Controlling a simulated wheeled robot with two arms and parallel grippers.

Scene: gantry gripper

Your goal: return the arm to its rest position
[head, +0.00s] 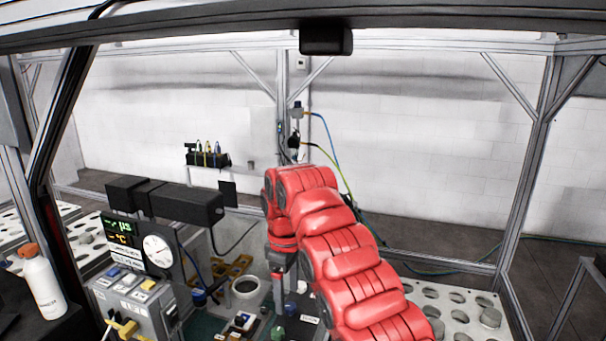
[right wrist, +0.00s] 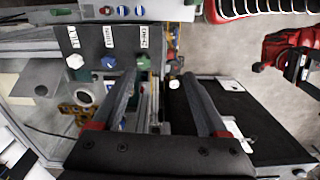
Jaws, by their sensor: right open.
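My right arm, in red padding, reaches in from the lower right in the head view and bends down at its wrist. My right gripper (head: 278,283) hangs below that bend over the bench equipment, small and partly hidden by the arm. In the right wrist view its two grey fingers (right wrist: 163,72) stand apart, with nothing held between them. Beyond the fingertips is a dark panel with white labels and several coloured knobs (right wrist: 109,63). My left gripper does not show in the head view.
A control box with a lit display and round dial (head: 158,250) stands left of the gripper. A white cup-like ring (head: 246,288) is close by. A white bottle with an orange cap (head: 42,285) stands far left. A perforated white plate (head: 460,305) lies right of my arm. Metal frame posts surround the bench.

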